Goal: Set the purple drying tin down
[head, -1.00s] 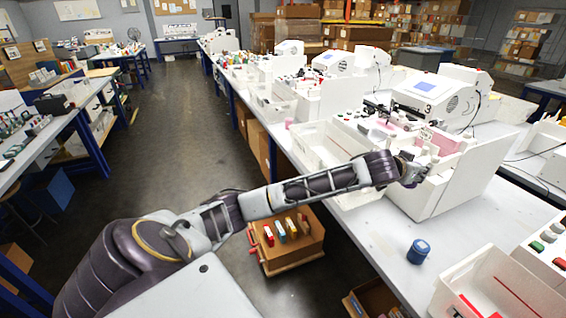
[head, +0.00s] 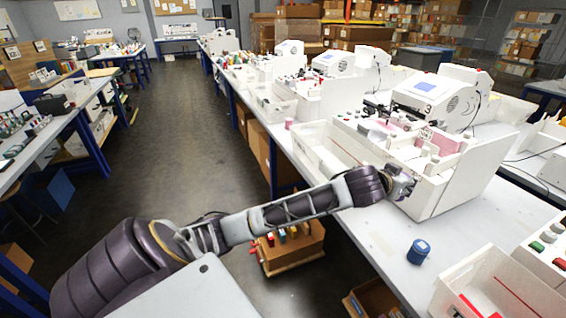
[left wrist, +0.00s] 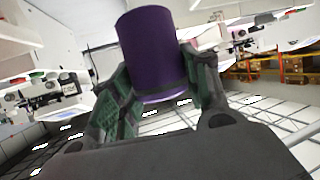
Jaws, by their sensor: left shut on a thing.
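In the left wrist view the purple drying tin (left wrist: 154,48) sits between the green-padded fingers of my left gripper (left wrist: 157,80), which is shut on it. In the head view my left gripper (head: 402,185) is in front of the white plotter marked 3 (head: 432,92), above the near part of the white bench (head: 375,237). The tin cannot be made out clearly in the head view, where the gripper hides it. My right gripper is not in view.
A blue tin (head: 418,251) stands on the bench, below and right of the gripper. A white bin (head: 490,290) is at the lower right. A long white tray (head: 318,150) and a pink tin (head: 289,123) are farther back. Bare bench lies around the blue tin.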

